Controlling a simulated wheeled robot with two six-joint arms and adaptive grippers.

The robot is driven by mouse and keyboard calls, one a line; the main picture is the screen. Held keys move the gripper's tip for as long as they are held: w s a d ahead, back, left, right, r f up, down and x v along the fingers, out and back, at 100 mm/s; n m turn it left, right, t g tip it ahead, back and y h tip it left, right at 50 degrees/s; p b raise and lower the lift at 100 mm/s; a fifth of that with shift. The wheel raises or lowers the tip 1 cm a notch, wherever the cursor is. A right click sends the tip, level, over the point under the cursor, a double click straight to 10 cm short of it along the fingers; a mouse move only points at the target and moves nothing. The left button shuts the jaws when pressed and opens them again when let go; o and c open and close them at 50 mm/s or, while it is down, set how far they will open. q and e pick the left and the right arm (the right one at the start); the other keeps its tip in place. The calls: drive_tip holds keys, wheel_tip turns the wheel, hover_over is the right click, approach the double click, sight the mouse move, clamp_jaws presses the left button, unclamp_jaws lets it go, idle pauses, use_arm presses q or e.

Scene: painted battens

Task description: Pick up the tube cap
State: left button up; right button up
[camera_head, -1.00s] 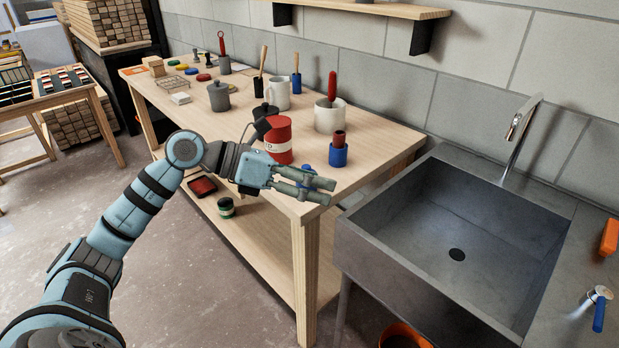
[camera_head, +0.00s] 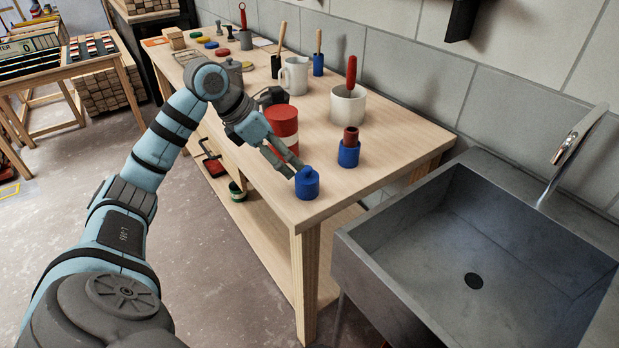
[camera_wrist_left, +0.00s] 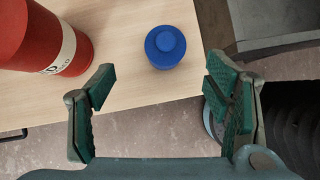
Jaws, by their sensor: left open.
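The tube cap, a blue round piece with a small knob on top (camera_head: 307,184), stands on the wooden workbench near its front corner. In the left wrist view the cap (camera_wrist_left: 165,46) lies ahead of the finger tips, roughly midway across the gap between them. My left gripper (camera_head: 290,164) is open and empty, just to the upper left of the cap in the head view. In the left wrist view its green-padded fingers (camera_wrist_left: 160,75) are wide apart, with no contact with the cap visible. My right gripper is not in view.
A red can (camera_head: 281,125) stands close beside the left gripper. A blue holder with a dark red tube (camera_head: 349,152) stands right of the cap, and a white pot (camera_head: 347,105) behind it. The bench's edge is near the cap; a grey sink (camera_head: 440,255) adjoins.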

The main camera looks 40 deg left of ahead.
sight(305, 175)
use_arm(q)
drive_tip(key=x, duration=1)
drive_tip(key=shift+s+d, duration=0.2)
drive_tip(key=shift+d, duration=0.15)
drive_tip(key=c, duration=1)
drive_tip(key=shift+r, duration=0.15)
